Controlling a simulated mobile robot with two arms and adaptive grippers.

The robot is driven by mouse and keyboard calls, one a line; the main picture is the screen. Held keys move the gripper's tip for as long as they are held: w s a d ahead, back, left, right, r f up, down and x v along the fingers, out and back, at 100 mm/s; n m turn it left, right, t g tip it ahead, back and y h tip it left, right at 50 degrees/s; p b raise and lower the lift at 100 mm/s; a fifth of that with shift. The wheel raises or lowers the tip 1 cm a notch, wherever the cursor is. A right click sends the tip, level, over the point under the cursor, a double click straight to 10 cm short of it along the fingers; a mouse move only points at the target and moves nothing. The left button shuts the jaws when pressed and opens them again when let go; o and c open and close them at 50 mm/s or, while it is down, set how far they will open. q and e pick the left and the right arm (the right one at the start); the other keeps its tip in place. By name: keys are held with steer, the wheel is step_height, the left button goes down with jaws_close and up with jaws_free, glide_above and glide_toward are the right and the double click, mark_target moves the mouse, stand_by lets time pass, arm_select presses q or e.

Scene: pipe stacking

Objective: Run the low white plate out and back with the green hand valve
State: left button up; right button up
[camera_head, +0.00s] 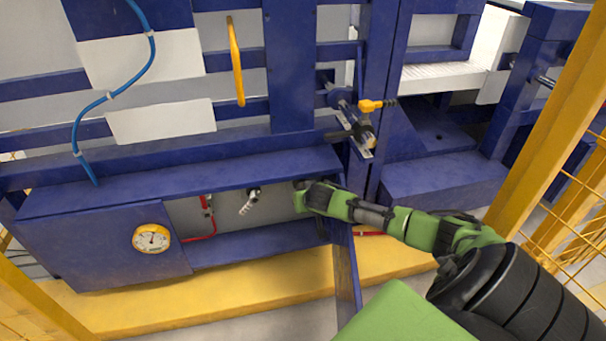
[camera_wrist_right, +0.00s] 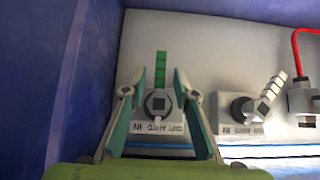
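The low white plate (camera_head: 160,120) is the lower of two white plates on the blue frame, at the left in the head view. The green hand valve (camera_wrist_right: 160,70) shows in the right wrist view, its green lever upright above a grey body with a label plate. My right gripper (camera_wrist_right: 156,80) is open, with one finger on each side of the valve; whether either finger touches it is not clear. In the head view my right arm reaches into the blue recess and hides the green valve. My left gripper is not in view.
A second valve (camera_wrist_right: 245,108) with a tilted pale lever sits just right of the green one. A red pipe (camera_wrist_right: 296,50) runs beyond it. The recess wall (camera_wrist_right: 75,75) stands close on the left. A gauge (camera_head: 152,239) is on the blue panel.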

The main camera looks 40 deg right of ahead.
steer(key=shift+x, duration=0.8)
jaws_close()
